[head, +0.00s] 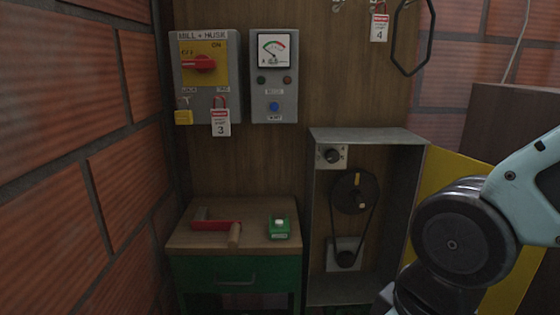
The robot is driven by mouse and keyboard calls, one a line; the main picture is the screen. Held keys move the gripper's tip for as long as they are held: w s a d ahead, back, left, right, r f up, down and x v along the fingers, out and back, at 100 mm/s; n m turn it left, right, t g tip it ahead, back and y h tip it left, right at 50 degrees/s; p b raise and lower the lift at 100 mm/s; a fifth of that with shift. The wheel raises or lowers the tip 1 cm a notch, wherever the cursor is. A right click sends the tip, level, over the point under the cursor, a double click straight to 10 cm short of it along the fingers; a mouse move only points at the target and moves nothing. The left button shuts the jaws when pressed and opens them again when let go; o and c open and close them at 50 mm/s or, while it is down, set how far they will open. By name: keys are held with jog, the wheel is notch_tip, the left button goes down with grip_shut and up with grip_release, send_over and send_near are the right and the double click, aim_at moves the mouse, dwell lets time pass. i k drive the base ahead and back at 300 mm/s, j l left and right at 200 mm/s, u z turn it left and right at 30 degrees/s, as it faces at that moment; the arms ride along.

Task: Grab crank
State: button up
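The crank (212,225) lies on the wooden top of a small green cabinet at the lower left. It has a red arm and a wooden handle (235,235) at its right end, with a darker end piece at its left. Nothing touches it from above. My arm shows at the right edge, but my gripper is out of view.
A small green box (279,227) with a pale button sits right of the crank on the cabinet top (255,209). An open grey housing (368,135) with a belt and pulleys (352,192) stands to the right, its yellow door (450,172) swung open. A brick wall (85,235) bounds the left.

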aim_at(200, 222)
jog(key=i+u, duration=0.4)
jog(key=i+l+u, duration=0.15)
jog(key=i+u, duration=0.3)
jog(key=i+l+u, duration=0.25)
jog(key=u, duration=0.15)
jog(key=i, duration=0.1)
